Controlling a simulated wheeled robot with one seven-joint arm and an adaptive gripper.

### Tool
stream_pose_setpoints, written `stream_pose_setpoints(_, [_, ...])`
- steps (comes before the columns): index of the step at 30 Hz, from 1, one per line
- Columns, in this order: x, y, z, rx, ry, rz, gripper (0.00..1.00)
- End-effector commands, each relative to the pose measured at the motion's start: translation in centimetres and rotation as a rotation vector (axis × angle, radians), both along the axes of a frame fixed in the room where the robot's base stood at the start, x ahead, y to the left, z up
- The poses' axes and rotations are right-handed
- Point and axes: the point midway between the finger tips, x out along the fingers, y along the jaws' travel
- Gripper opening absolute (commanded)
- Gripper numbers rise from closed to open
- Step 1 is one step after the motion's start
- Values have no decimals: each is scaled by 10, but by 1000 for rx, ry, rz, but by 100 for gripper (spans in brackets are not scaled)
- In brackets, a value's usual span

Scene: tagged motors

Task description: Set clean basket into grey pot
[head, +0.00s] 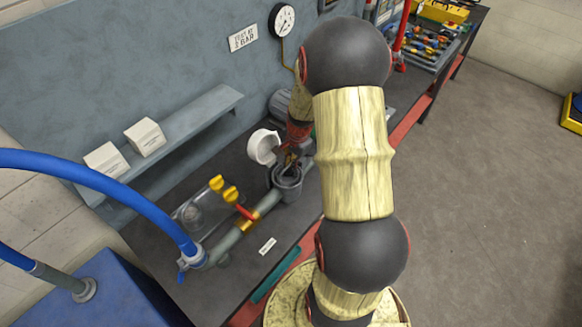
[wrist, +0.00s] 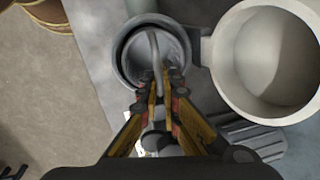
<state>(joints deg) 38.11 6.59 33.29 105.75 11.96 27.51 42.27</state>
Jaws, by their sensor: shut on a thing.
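The grey pot (head: 289,190) stands upright in the pipe line on the dark bench, and its round mouth (wrist: 122,62) shows in the wrist view. The clean basket (wrist: 155,52) is a grey cup with an arched handle, lined up with the mouth and apparently at least partly inside it. My gripper (wrist: 160,88) is shut on the basket's handle, above the pot; it also shows in the head view (head: 290,160). The fingers hide part of the basket, and I cannot tell whether it rests on the pot's bottom.
A white, hollow round cap (head: 263,147) stands open beside the pot; in the wrist view it is close to my gripper's right (wrist: 268,62). Yellow-handled valves (head: 224,189) and a clear tray (head: 190,215) lie to the left. A wall shelf (head: 190,125) holds two white boxes.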

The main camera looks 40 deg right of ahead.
Motion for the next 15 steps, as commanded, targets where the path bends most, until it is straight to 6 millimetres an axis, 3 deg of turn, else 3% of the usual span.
stream_pose_setpoints(3, [0,0,-13,0,1,0,0])
stream_pose_setpoints(15, [0,0,-17,0,0,0,0])
